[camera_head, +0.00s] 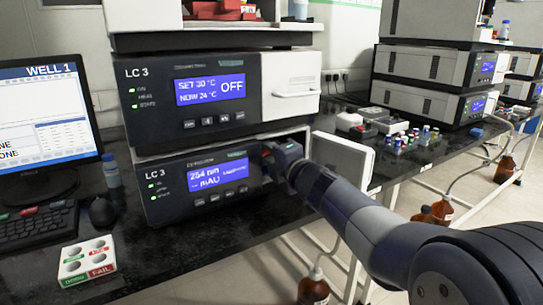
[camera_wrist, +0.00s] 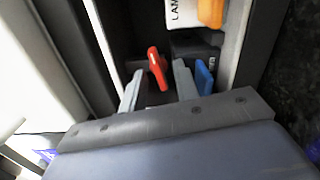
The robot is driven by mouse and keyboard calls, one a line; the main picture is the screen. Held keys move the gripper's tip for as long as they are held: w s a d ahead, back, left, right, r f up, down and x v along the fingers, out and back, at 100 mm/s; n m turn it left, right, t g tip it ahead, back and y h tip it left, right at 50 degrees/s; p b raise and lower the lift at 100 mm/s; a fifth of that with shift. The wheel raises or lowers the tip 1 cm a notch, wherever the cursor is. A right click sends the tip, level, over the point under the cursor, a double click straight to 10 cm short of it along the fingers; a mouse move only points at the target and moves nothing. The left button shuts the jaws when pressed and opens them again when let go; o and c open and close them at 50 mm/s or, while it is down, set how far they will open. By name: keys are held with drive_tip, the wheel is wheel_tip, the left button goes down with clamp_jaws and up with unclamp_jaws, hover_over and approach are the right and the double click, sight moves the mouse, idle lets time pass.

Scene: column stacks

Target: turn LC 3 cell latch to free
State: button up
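The LC 3 lower module (camera_head: 165,182) is a dark-fronted detector with a blue display reading 254 nm. Its white door (camera_head: 343,160) stands swung open to the right. My gripper (camera_head: 270,155) reaches into the opening, and its fingertips are hidden in the head view. In the wrist view my gripper (camera_wrist: 158,67) is open, with two grey fingers apart. A red lever (camera_wrist: 155,62) shows between the fingertips, tilted, with a gap on both sides. A blue piece (camera_wrist: 203,77) sits just right of the right finger. I cannot read which piece is labelled as the cell latch.
An orange piece (camera_wrist: 210,12) and a white label (camera_wrist: 180,12) reading "LAM" are at the compartment's top. Compartment walls stand close on both sides. The upper LC 3 module (camera_head: 205,95) reads OFF. A monitor (camera_head: 45,125) and white block (camera_head: 87,260) are left; small vials (camera_head: 410,137) are right.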

drive_tip(key=shift+c, duration=0.2)
clamp_jaws()
drive_tip(key=shift+r, duration=0.1)
drive_tip(key=shift+r+m+p, duration=0.1)
drive_tip(key=shift+m+p, duration=0.6)
drive_tip(key=shift+p, duration=0.15)
drive_tip(key=shift+m, duration=0.4)
drive_tip(key=shift+o, duration=0.2)
unclamp_jaws()
